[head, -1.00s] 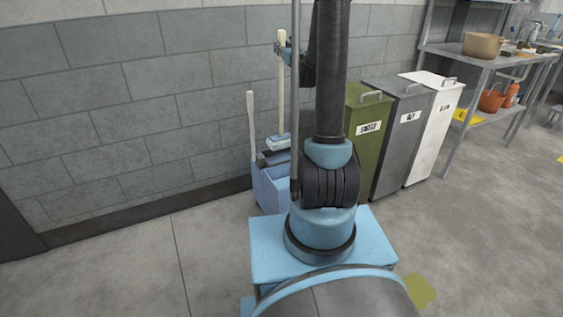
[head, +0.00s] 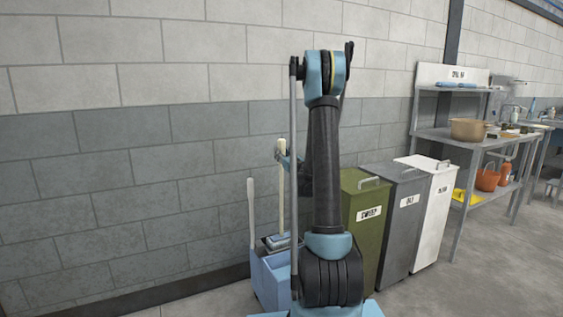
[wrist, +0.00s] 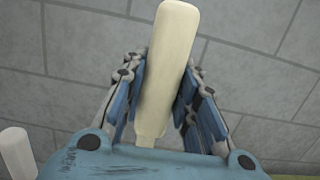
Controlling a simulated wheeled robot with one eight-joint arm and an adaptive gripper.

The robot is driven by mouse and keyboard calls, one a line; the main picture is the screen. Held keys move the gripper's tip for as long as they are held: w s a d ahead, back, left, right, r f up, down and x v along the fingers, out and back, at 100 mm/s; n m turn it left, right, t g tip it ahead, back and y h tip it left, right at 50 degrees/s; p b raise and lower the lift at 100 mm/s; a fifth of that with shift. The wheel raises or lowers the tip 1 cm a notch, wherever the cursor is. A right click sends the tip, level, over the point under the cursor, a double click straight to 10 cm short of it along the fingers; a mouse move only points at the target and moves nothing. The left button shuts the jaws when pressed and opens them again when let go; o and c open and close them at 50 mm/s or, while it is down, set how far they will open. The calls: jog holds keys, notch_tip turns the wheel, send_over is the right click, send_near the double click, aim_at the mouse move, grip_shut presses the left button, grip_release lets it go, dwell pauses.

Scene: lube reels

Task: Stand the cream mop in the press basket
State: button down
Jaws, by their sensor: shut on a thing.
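The cream mop is upright, its cream handle (head: 281,190) rising in front of the wall. My gripper (head: 283,158) is shut on the handle near its top. The wrist view shows the handle (wrist: 165,70) between both fingers, its upper end beyond them. The mop's lower end is at the top of the blue mop bucket (head: 265,280), where the dark press basket sits. My arm partly covers the bucket, so I cannot tell whether the mop head is inside the basket or just over it.
A pale lever (head: 251,215) stands up at the bucket's left; its end also shows in the wrist view (wrist: 15,152). Green (head: 362,225), grey (head: 402,225) and white (head: 437,210) bins stand to the right. A metal shelf (head: 470,138) is beyond. The wall is close behind.

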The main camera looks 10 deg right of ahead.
jog(key=shift+f, duration=1.1)
jog(key=c, duration=1.2)
grip_release()
jog(key=shift+c, duration=0.2)
